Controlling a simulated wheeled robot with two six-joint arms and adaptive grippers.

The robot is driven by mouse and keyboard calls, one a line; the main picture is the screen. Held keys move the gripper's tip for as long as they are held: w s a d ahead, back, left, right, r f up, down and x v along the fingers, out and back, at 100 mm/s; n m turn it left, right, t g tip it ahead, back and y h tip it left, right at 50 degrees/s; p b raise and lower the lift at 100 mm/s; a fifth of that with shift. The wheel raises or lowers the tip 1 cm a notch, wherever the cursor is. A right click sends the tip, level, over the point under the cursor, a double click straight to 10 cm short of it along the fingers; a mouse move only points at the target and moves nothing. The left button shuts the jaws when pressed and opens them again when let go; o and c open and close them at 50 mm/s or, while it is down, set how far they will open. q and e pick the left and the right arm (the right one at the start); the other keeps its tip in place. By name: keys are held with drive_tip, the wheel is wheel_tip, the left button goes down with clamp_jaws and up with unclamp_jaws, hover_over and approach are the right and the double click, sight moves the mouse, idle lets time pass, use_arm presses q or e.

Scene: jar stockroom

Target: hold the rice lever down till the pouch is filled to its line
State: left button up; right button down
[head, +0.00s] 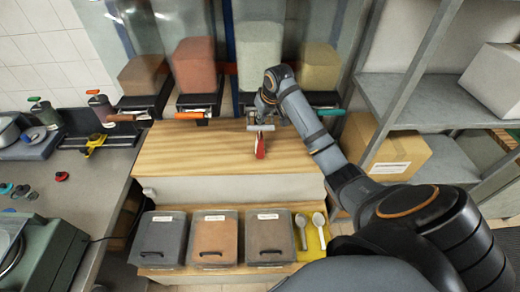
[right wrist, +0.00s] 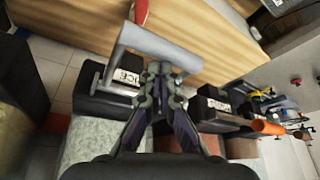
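The rice lever, a pale grey bar (head: 260,127), sticks out below the tall container of whitish grain (head: 259,55). In the right wrist view the lever (right wrist: 150,45) lies just ahead of my fingertips, beside a black base lettered RICE. My right gripper (head: 266,108) is at the lever from behind and above; its fingertips (right wrist: 160,70) are close together, with nothing seen between them. I cannot tell whether they touch the lever. A small red and white pouch (head: 260,147) stands on the wooden top under the lever, its upper part hidden. Its fill level and line cannot be made out. My left gripper is not in view.
Brown, red and olive dispensers flank the rice, with orange (head: 188,115) and teal (head: 331,112) levers near. Three lidded bins (head: 213,238) and two scoops sit on the lower step. A cardboard box (head: 398,150) stands right. The wooden top (head: 200,150) is otherwise clear.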

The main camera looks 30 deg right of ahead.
drive_tip(key=shift+r+p, duration=0.75)
drive_tip(key=shift+p, duration=0.25)
drive_tip(key=shift+r, duration=0.5)
idle(1.6)
wheel_tip(320, 180, up, 8)
drive_tip(key=shift+f, duration=0.25)
idle(1.3)
